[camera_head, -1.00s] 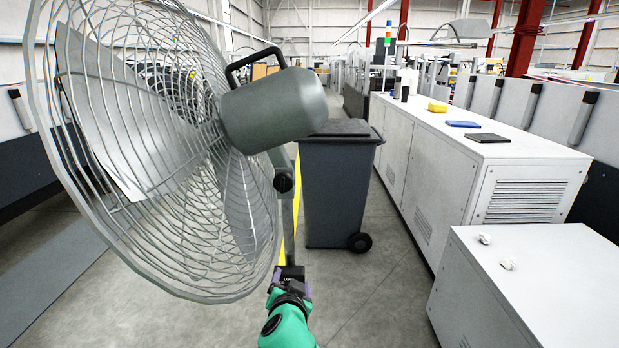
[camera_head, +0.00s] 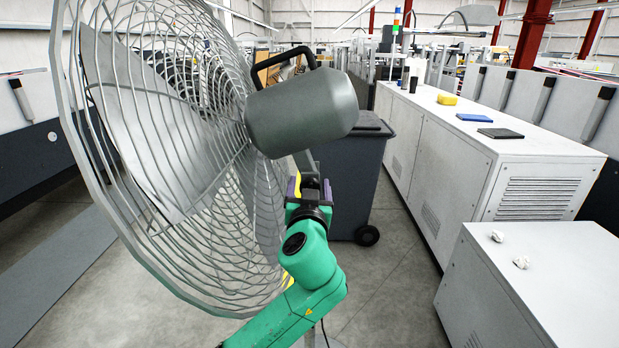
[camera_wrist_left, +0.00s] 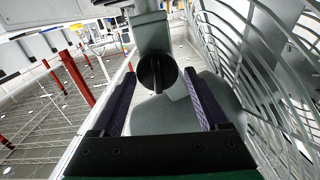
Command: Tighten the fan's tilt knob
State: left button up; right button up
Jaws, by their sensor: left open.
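The fan (camera_head: 180,150) stands at the left in the head view, with a wire cage and a grey motor housing (camera_head: 300,112). In the left wrist view the tilt knob (camera_wrist_left: 157,73) is a dark round knob with a raised bar across it, on the grey bracket (camera_wrist_left: 150,30). My left gripper (camera_head: 311,184) is just below the motor housing, at the fan's neck. In the wrist view its two purple-padded fingers (camera_wrist_left: 160,98) are open on either side of the knob, with gaps visible. The knob is hidden behind my gripper in the head view. My right gripper is not in view.
The wire cage (camera_wrist_left: 245,75) is close to the right finger in the wrist view. A dark wheeled bin (camera_head: 358,185) stands behind the fan. White cabinets (camera_head: 450,170) line the right, with floor free between.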

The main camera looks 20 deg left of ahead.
pick_arm(q)
jog(key=shift+w+d, duration=0.15)
jog(key=shift+w, duration=0.1)
jog(key=c, duration=1.2)
